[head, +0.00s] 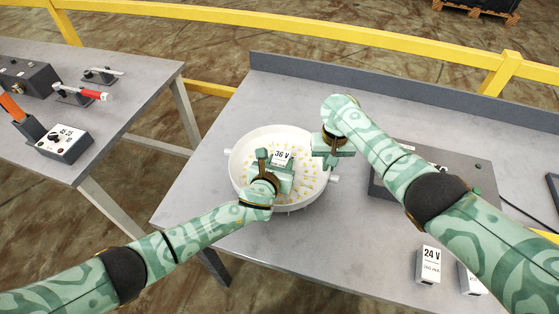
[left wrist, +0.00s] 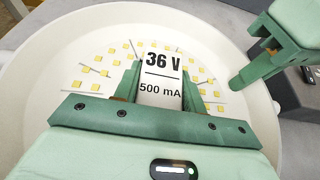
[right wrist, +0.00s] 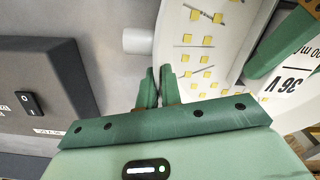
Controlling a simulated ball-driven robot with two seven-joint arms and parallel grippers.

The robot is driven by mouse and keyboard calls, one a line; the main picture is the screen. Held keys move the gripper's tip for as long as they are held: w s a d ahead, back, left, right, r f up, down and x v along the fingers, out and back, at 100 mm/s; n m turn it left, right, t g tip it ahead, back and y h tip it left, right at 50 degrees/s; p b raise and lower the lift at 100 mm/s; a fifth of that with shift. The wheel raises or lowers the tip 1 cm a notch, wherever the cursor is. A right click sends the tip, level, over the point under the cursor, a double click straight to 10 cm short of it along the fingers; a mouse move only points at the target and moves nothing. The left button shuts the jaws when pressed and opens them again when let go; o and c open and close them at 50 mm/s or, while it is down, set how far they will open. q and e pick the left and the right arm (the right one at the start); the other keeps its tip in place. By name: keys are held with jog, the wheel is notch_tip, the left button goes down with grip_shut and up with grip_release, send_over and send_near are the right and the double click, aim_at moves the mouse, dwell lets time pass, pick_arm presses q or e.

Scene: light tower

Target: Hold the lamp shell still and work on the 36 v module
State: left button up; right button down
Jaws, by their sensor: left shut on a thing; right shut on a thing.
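The lamp shell (head: 238,172) is a round white dish on the grey table, with yellow LED chips and thin strips on its floor. The 36 V module (head: 282,158) is a white box with its label facing up, inside the shell. My left gripper (head: 274,166) is shut on the module; in the left wrist view the fingers flank the module (left wrist: 161,80), labelled 500 mA. Whether the module touches the shell floor is hidden. My right gripper (head: 329,160) is shut on the shell's right wall, near a white side stub (right wrist: 137,41); the fingertips (right wrist: 159,88) show in the right wrist view.
A dark grey box with a switch (right wrist: 28,100) stands right of the shell, partly behind my right arm. A 24 V module (head: 428,264) and another white box (head: 471,281) stand at front right. A side table (head: 120,62) holds tools and a meter box (head: 65,144).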

pick_arm(q)
jog(key=o, duration=1.1)
jog(key=shift+o, duration=0.5)
jog(key=v, duration=1.1)
jog(key=shift+f, duration=0.15)
pick_arm(e)
jog(key=shift+d, duration=0.1)
pick_arm(q)
jog(key=shift+s+a+r, duration=0.1)
jog(key=shift+s+r, duration=0.15)
jog(key=shift+s, duration=0.15)
pick_arm(e)
jog(key=c, duration=1.5)
grip_release()
